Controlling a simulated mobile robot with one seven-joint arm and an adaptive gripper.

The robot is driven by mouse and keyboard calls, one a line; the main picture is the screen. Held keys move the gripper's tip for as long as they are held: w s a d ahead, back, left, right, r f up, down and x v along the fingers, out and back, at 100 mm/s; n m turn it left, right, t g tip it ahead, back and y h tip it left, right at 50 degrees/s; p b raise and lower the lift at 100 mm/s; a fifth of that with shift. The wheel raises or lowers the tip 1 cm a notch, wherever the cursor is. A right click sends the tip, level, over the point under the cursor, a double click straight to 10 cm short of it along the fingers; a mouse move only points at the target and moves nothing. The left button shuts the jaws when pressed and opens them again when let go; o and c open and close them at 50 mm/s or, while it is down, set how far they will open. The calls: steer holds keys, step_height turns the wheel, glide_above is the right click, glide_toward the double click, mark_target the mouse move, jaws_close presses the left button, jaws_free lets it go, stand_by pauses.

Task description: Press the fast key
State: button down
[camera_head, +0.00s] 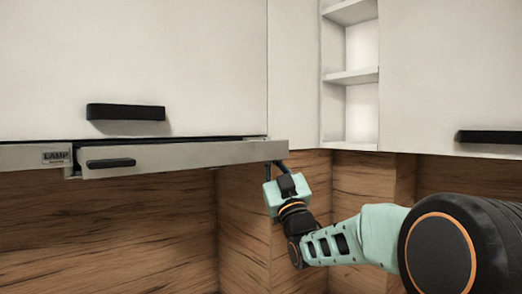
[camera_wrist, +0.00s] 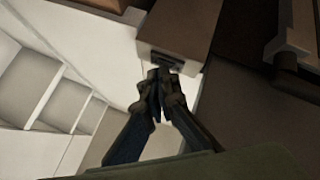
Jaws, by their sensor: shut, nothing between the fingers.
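A slim pale hood front panel (camera_head: 200,156) runs under the upper cabinet. A plate lettered LAMP (camera_head: 56,157) is at its left part. I cannot read any key marked fast in either view. My gripper (camera_head: 275,165) is shut and empty, with its fingertips up at the lower right end of the panel. In the wrist view my shut fingertips (camera_wrist: 163,78) are close to the end of a brownish-grey block (camera_wrist: 178,28), which bears a small dark mark (camera_wrist: 165,60). The mark is too small to read, and I cannot tell whether the fingertips touch it.
A black bar handle (camera_head: 110,163) sits on the hood panel, and another cabinet handle (camera_head: 125,112) is above it. Open shelves (camera_head: 350,77) are to the right of the panel. The wood splashback (camera_head: 120,225) lies behind, with free room below the panel.

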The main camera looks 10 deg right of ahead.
steer(key=shift+w+a, duration=0.1)
steer(key=shift+w, duration=0.05)
stand_by(0.5)
steer(key=shift+b, duration=0.35)
steer(key=shift+s+d+b, duration=0.35)
steer(key=shift+s+b, duration=0.15)
steer(key=s+d+b, duration=0.1)
steer(key=s, duration=0.1)
steer(key=s+d+b, duration=0.2)
steer(key=s, duration=0.1)
steer(key=shift+d, duration=0.2)
stand_by(0.4)
